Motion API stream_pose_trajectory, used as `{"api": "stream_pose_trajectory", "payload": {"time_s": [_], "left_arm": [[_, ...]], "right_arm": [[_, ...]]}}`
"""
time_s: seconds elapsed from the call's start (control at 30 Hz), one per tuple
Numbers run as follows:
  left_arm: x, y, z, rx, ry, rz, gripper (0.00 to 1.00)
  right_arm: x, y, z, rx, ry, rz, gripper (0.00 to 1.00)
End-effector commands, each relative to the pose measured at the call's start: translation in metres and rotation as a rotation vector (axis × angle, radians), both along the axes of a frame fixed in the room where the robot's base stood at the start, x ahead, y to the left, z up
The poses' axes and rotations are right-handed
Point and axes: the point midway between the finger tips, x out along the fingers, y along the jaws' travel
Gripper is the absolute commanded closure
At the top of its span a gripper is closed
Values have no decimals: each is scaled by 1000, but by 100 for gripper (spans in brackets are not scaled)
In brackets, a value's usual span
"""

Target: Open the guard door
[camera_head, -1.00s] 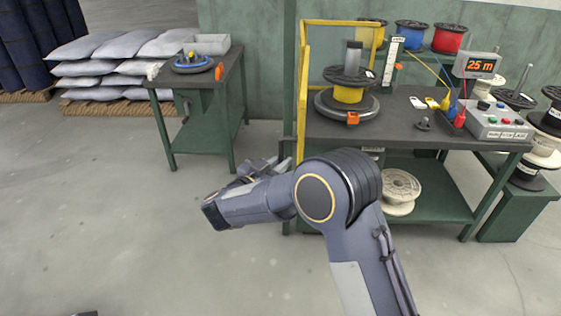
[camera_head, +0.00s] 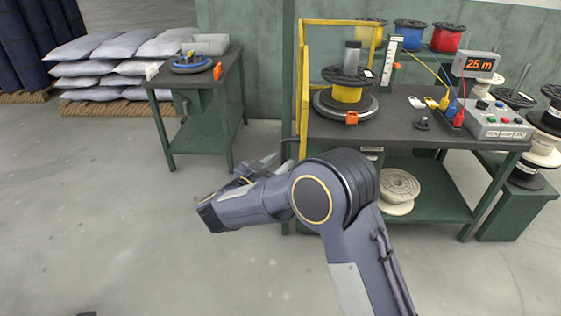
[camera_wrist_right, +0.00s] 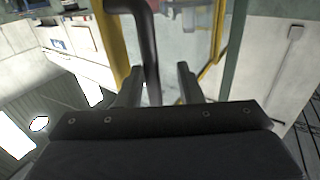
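The guard (camera_head: 303,88) is a yellow frame at the left end of the workbench, around a black-and-yellow spool (camera_head: 347,94). Its yellow bars and a clear panel also show in the right wrist view (camera_wrist_right: 218,45). A dark curved handle (camera_wrist_right: 151,55) runs down between the two fingers of my right gripper (camera_wrist_right: 158,84). The fingers are apart, with a gap between the handle and the right-hand finger. In the head view my right gripper (camera_head: 268,163) is low beside the bench's left end, partly hidden by its arm. Whether the door stands ajar is unclear. My left gripper is not in view.
The workbench (camera_head: 398,130) carries a control box (camera_head: 492,122) and a display reading 25 m (camera_head: 474,64). A small green table (camera_head: 228,75) stands to the left, with open floor between. A pale spool (camera_head: 398,187) sits on the lower shelf.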

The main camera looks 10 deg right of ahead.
Motion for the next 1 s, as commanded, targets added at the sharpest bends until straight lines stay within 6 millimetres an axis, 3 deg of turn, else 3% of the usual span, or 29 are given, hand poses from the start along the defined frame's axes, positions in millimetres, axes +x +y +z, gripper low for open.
{"api": "stream_pose_trajectory", "payload": {"time_s": [0.2,0.4,1.0], "left_arm": [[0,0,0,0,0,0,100],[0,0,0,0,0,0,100],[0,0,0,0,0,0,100]], "right_arm": [[-26,30,0,-1,0,5,67],[-42,46,0,-2,-1,1,67],[-45,50,0,-2,-1,0,67]]}}
